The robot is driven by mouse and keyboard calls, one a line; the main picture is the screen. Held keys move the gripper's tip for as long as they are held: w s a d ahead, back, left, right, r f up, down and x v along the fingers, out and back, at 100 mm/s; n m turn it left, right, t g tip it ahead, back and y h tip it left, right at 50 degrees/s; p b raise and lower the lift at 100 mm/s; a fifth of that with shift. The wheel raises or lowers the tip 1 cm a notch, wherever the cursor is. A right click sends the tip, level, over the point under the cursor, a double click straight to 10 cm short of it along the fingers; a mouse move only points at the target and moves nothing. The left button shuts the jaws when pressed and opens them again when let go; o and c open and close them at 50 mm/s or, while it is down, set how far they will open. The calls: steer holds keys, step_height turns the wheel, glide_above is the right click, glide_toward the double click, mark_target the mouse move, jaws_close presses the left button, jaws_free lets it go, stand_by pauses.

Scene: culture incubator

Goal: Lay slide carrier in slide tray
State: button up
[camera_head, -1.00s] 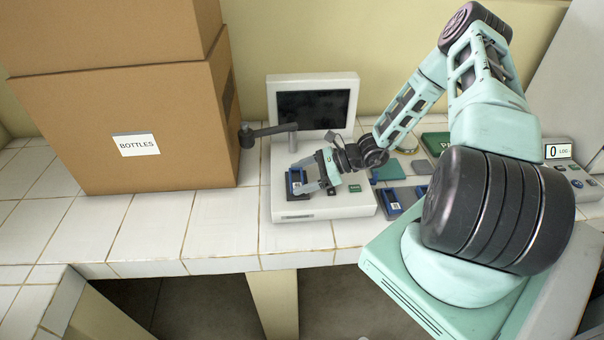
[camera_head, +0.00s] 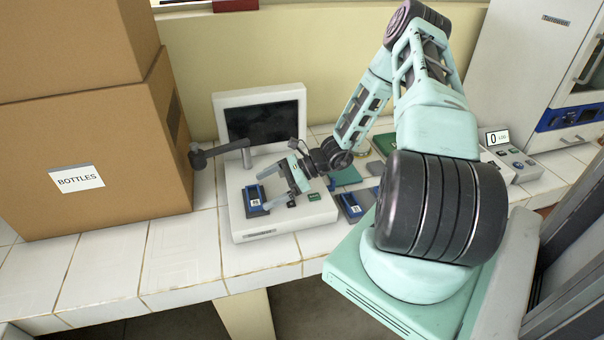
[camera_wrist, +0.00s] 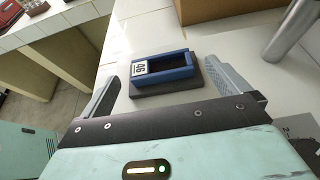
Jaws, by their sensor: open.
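A blue slide carrier (camera_head: 255,202) with a white label lies on the dark stage of the white scanner (camera_head: 275,225). It also shows in the wrist view (camera_wrist: 178,68), flat on a dark pad (camera_wrist: 165,86). My gripper (camera_head: 277,190) is open and empty, just right of the carrier in the head view. In the wrist view its fingers (camera_wrist: 168,88) are spread wide, with the carrier ahead between them and not touched. What seems to be the slide tray, grey with blue pieces (camera_head: 352,207), sits right of the scanner, partly hidden by my arm.
A cardboard box marked BOTTLES (camera_head: 95,150) stands left of the scanner. A small device with a readout (camera_head: 510,165) stands at right. The tiled counter (camera_head: 180,255) is clear in front of the box.

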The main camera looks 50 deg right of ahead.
steer(key=b+v, duration=0.3)
steer(key=v, duration=1.1)
steer(key=shift+s+b, duration=0.15)
steer(key=shift+b, duration=0.25)
